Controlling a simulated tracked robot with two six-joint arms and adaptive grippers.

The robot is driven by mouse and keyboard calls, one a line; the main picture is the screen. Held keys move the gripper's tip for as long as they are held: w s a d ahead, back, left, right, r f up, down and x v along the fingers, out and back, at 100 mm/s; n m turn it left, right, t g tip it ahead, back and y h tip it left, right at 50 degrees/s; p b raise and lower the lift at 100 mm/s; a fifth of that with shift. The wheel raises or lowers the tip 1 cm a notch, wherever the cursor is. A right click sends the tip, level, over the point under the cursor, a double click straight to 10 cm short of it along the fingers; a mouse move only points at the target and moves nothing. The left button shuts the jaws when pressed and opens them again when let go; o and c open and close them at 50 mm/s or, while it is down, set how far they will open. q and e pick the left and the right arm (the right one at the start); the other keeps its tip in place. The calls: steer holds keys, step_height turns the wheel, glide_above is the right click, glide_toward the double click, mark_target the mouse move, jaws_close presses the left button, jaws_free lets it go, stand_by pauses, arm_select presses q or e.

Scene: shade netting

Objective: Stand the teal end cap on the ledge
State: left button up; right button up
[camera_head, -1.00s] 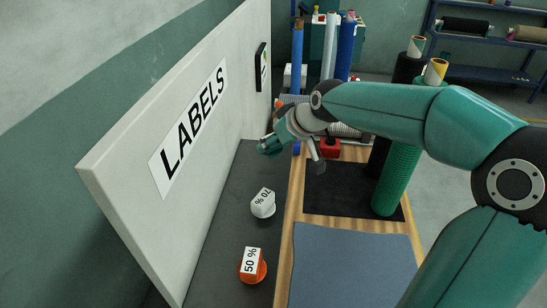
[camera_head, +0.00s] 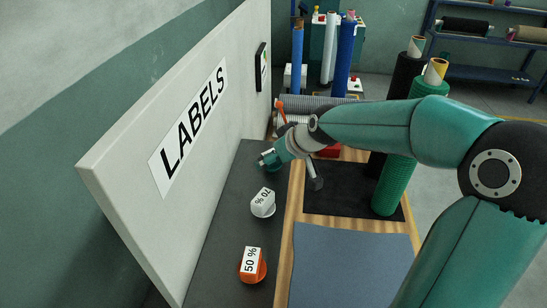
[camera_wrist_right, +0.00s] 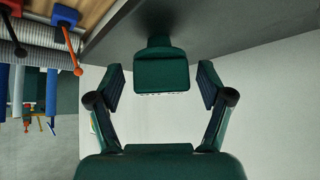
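The teal end cap (camera_wrist_right: 160,72) is in the middle of the right wrist view, between the two fingers of my right gripper (camera_wrist_right: 160,68). A gap shows on each side, so the fingers do not touch it. Its narrower end meets the dark ledge, which is at the top of that view. In the head view the cap (camera_head: 274,167) is a small teal shape at the far end of the dark grey ledge (camera_head: 226,225), partly covered by my right gripper (camera_head: 266,158). Its exact tilt is hard to tell. My left gripper is not in view.
A white cap marked 70 % (camera_head: 263,203) and an orange cap marked 50 % (camera_head: 252,265) stand nearer on the ledge. The white LABELS panel (camera_head: 130,185) rises along its left. A wooden bench with a blue mat (camera_head: 350,265) and a green roll (camera_head: 397,185) lie right.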

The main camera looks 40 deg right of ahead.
steer(key=b+v, duration=0.1)
steer(key=v, duration=1.1)
stand_by(0.5)
